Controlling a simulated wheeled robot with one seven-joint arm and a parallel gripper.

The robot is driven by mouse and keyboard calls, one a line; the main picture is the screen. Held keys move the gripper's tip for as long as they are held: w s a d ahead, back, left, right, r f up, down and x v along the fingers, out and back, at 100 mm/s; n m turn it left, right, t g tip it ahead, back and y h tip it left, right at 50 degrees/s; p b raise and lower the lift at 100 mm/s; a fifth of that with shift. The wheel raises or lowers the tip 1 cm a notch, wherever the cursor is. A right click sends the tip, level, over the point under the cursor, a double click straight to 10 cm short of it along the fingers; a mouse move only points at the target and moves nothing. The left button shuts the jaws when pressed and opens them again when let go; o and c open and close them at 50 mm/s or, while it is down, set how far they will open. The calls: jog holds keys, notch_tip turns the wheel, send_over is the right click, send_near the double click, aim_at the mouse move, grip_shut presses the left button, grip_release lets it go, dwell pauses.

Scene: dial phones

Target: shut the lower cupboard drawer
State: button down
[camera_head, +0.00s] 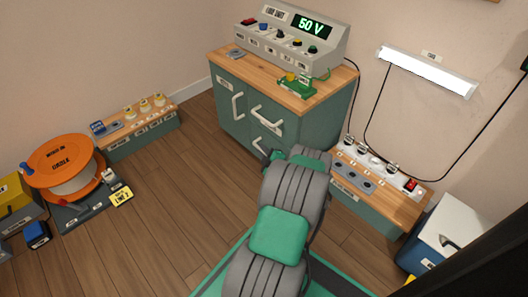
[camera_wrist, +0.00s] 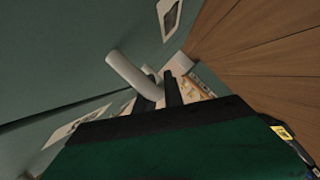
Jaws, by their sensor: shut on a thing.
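The green cupboard (camera_head: 228,122) with a wooden top stands against the back wall. Its lower drawer (camera_head: 276,142) is low on the right side of the front, below the upper drawer with its white handle (camera_head: 268,119). The lower drawer's white handle (camera_head: 259,146) shows partly beside my gripper (camera_head: 270,156). In the wrist view the handle (camera_wrist: 130,74) runs down to the dark fingers of my gripper (camera_wrist: 160,94), which are shut on it. My arm hides the lower front, so I cannot tell how far the drawer stands out.
A low wooden-topped bench (camera_head: 374,190) with knobs is close on the right of my arm. A blue-and-white cooler box (camera_head: 440,240) stands beyond it. An orange cable reel (camera_head: 62,165) and another low bench (camera_head: 138,130) are at left. The wooden floor (camera_head: 170,195) between is clear.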

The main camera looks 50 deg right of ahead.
jog(key=shift+d+r, duration=0.1)
jog(key=shift+d, duration=0.2)
jog(key=c, duration=1.5)
grip_release()
jog(key=shift+a, duration=0.1)
jog(key=shift+o, duration=0.2)
jog(key=p+v, duration=0.3)
jog(key=v, duration=0.5)
